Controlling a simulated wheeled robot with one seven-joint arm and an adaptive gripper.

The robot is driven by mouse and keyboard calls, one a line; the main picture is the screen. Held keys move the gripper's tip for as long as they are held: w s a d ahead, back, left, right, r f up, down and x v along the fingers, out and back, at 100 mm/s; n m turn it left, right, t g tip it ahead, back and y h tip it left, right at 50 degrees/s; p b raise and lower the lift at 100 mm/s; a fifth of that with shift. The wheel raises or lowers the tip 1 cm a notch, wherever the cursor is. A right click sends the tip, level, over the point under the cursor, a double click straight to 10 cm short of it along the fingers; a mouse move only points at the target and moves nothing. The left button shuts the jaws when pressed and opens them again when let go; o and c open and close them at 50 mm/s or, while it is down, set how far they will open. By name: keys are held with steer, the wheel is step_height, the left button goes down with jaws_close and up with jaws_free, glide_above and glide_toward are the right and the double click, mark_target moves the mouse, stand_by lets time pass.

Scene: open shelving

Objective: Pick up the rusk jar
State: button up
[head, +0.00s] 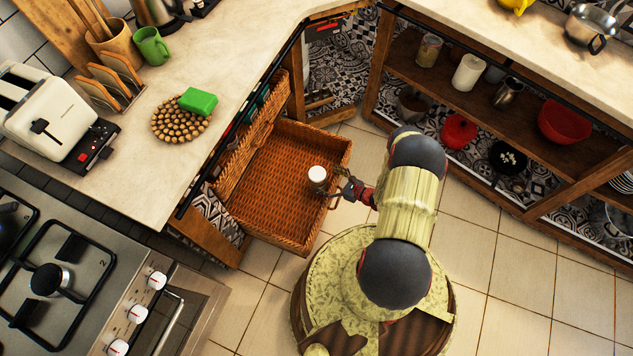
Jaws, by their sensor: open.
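My gripper (334,193) is open at the basket's right rim, just right of and below the jar in the picture. The fingers point toward the jar. I cannot tell whether they touch it or reach around it.
The basket is pulled out below the counter (225,60), and its floor looks otherwise bare. A stove (75,270) stands at lower left. Open shelves (450,85) with a red bowl (565,122) and cans are at right. Tiled floor (490,260) is clear at lower right.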

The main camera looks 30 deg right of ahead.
mark_target(318, 175)
steer(key=x, duration=0.2)
steer(key=b+x, duration=0.1)
steer(key=x, duration=0.1)
steer(key=b+x, duration=0.1)
steer(key=x, duration=0.1)
steer(key=shift+w+r, duration=0.1)
steer(key=shift+r, duration=0.15)
steer(key=shift+c, duration=1.3)
steer(key=c, duration=2)
